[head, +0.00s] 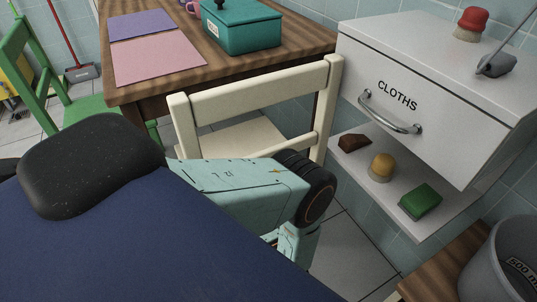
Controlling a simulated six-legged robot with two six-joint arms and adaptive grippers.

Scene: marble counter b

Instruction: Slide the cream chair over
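The cream chair (258,90) stands in the middle of the head view, with its backrest towards me. Its top rail and two back posts show, with part of the seat (232,140) behind them near the table edge. My blue body and a teal arm link cover the lower part of the chair, so its legs are mostly hidden. The arm link lies in front of the backrest's lower part; whether it touches the chair cannot be told. Neither gripper shows in this view.
A wooden table (190,72) with mats and a teal box (240,27) stands behind the chair. A white drawer unit marked CLOTHS (400,125) is close on the right. A green chair (28,75) stands left. A grey bucket (510,255) is lower right. Some tile floor (350,255) shows clear.

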